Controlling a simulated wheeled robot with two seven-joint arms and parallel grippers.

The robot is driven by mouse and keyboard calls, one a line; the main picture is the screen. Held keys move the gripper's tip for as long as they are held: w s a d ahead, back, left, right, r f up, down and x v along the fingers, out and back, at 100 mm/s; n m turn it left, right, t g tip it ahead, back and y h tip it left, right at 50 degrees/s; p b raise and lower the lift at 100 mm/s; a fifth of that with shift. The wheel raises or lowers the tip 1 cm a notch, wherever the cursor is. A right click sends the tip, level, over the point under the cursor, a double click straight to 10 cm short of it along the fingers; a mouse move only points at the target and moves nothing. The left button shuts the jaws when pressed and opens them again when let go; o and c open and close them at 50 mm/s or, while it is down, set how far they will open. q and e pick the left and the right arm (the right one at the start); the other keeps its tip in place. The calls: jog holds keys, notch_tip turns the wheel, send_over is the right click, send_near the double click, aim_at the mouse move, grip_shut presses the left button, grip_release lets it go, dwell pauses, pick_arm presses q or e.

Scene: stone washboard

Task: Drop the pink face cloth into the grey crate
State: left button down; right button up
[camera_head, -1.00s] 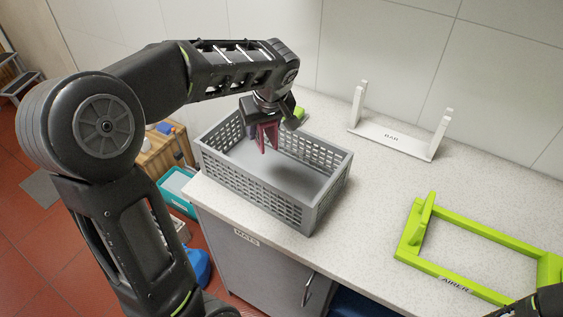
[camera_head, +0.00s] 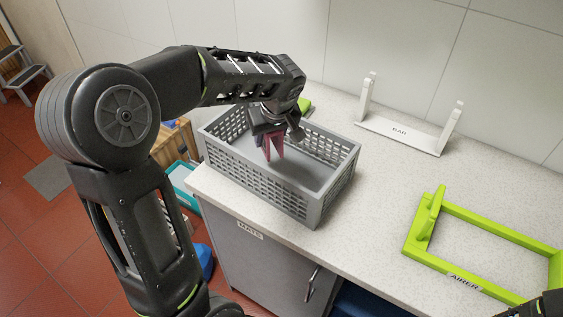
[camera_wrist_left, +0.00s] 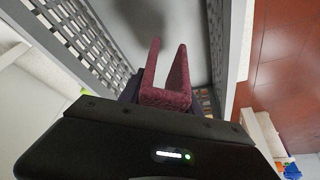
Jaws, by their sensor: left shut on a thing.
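The pink face cloth (camera_head: 274,148) is a dark pink folded piece hanging from my left gripper (camera_head: 268,132). The gripper is shut on it and points down over the left part of the grey crate (camera_head: 318,203). The cloth hangs within the crate's opening, seemingly above its floor; the exact gap cannot be told. In the left wrist view, the cloth (camera_wrist_left: 166,95) shows as two upright flaps between the jaws, with the crate's slotted wall (camera_wrist_left: 88,45) beside it. The crate's visible floor is bare.
The crate stands near the counter's left front edge. A white BAR rack (camera_head: 400,134) stands at the back, and a green AIRER frame (camera_head: 470,275) lies at the right. A green item (camera_head: 304,105) is behind the crate. The counter between crate and airer is clear.

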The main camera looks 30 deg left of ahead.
pick_arm(q)
jog(key=c, duration=0.8)
grip_release()
jog(key=shift+o, duration=0.2)
jog(key=b+v, duration=0.1)
jog(key=v, duration=0.7)
jog(key=shift+a, duration=0.1)
jog(key=shift+w, duration=0.1)
jog(key=shift+f, duration=0.1)
